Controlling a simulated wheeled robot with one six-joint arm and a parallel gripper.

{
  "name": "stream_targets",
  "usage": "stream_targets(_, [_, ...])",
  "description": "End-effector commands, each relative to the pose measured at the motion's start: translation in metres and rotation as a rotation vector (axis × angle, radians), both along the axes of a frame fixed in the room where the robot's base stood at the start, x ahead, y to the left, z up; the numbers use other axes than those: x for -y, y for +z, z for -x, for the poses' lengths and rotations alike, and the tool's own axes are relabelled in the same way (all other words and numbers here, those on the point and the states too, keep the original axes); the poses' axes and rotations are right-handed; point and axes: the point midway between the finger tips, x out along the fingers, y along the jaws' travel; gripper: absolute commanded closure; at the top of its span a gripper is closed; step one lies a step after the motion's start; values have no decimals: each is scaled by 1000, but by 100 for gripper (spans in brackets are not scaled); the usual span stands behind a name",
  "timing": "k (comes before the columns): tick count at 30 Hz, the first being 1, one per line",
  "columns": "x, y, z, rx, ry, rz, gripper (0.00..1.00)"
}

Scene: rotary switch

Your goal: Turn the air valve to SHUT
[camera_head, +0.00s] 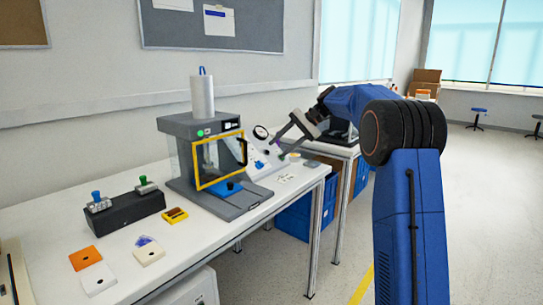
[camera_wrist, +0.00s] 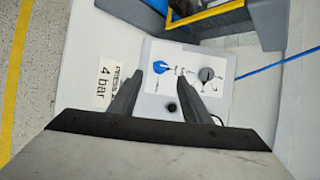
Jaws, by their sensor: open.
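A white control panel (camera_wrist: 150,95) shows in the wrist view with a blue knob (camera_wrist: 160,67), a grey round knob (camera_wrist: 206,74) to its right and a small black knob (camera_wrist: 172,107) below. The lettering around the knobs is too small to read, so I cannot tell which way either is set. My gripper (camera_wrist: 159,82) is open and empty, its two dark fingers pointing toward the panel on either side of the blue knob's lower area. Contact is not visible. In the head view the panel (camera_head: 262,158) is beside the press, with my gripper (camera_head: 281,149) over its right side.
A grey press (camera_head: 205,125) with a yellow-framed guard stands left of the panel. A "4 bar" label (camera_wrist: 106,85) is left of the knobs.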

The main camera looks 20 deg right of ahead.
Motion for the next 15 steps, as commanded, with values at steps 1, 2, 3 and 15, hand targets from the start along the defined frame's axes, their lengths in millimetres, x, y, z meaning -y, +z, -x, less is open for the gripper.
stream_targets(1, [8,7,2,2,-2,1,56])
stream_targets(2, [13,11,2,2,-3,0,56])
stream_targets(3, [18,17,4,1,-2,0,56])
stream_targets(15, [60,58,15,1,-1,0,56])
